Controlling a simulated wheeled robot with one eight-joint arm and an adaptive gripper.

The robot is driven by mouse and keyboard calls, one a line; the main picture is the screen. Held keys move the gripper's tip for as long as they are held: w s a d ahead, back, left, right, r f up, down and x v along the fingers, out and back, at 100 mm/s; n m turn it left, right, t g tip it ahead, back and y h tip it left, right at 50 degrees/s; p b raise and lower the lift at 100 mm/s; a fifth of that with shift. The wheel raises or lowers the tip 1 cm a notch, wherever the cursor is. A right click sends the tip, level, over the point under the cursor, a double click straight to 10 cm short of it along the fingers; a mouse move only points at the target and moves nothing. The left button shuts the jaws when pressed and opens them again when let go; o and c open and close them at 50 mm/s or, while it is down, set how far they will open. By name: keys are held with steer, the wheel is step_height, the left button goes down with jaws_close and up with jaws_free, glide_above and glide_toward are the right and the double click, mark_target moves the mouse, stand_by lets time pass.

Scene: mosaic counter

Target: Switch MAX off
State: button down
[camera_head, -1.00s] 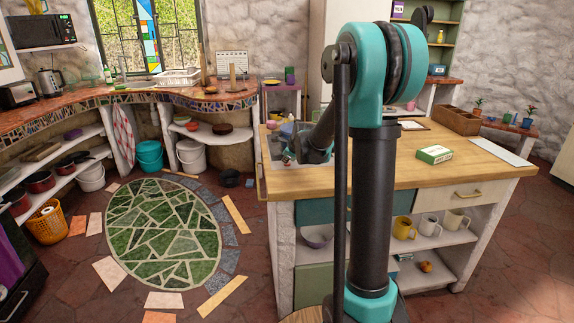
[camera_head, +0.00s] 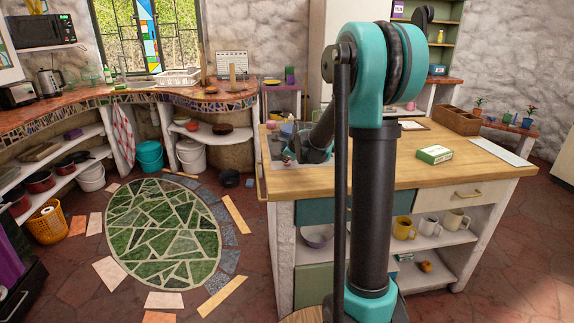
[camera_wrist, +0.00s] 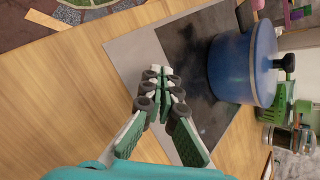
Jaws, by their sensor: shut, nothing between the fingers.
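In the wrist view my gripper (camera_wrist: 162,86) is shut and empty, its green and grey fingers together over the pale grey strip (camera_wrist: 132,52) along the edge of a dark hob (camera_wrist: 188,42). A blue pot (camera_wrist: 240,68) with a dark handle stands on the hob. I see no readable MAX label. The fingers cover part of the strip, and any control under them is hidden. I cannot tell whether the fingertips touch the strip.
The wooden counter (camera_head: 385,176) carries a green-and-white box (camera_head: 434,154) and a brown crate (camera_head: 457,120). Bare counter wood lies left of the strip there.

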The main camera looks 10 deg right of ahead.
mark_target(287, 167)
steer(key=shift+r, duration=3)
